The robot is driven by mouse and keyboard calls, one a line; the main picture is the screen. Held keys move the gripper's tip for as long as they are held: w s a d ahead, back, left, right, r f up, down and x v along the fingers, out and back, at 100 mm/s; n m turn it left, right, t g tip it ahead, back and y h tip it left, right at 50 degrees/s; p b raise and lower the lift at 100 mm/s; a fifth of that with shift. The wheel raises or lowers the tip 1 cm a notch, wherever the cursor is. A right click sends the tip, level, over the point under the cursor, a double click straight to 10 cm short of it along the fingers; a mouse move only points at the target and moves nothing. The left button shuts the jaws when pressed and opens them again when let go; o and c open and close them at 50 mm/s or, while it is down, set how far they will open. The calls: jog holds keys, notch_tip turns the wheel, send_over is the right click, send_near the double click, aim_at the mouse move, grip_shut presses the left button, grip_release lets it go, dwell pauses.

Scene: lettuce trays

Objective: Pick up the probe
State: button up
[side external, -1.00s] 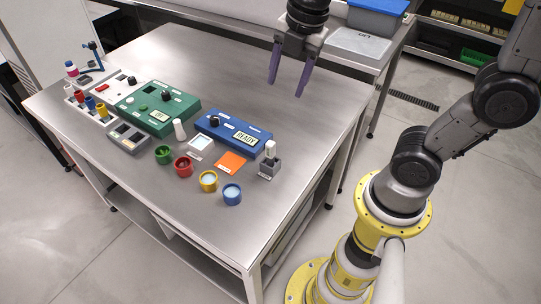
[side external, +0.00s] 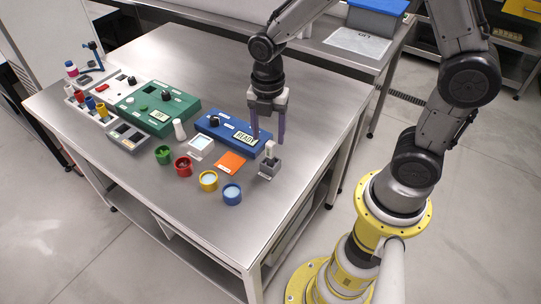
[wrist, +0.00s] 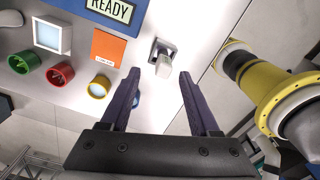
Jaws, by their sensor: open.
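The probe, which I take to be the white-topped piece (side external: 271,147), stands upright in a small grey holder (side external: 267,169) at the right of the table. In the wrist view the probe's pale top (wrist: 165,67) and the grey holder (wrist: 157,47) lie just beyond the fingertips. My gripper (side external: 268,138) is open and points down above the holder, with its purple fingers apart. In the wrist view the gripper (wrist: 159,74) has nothing between its fingers, and the probe lies roughly in line with the gap.
A blue READY box (side external: 228,131) stands close left of the holder, with an orange card (side external: 230,162) in front. Blue (side external: 232,195), yellow (side external: 208,181), red (side external: 183,166) and green (side external: 163,155) cups line the front. The table (side external: 290,75) is clear behind.

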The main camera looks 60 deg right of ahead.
aim_at(270, 143)
jog(key=shift+s+d+f, duration=0.1)
jog(key=shift+s+f, duration=0.05)
jog(key=shift+f, duration=1.2)
jog(key=shift+s+f, duration=0.1)
jog(key=shift+f, duration=1.2)
grip_shut()
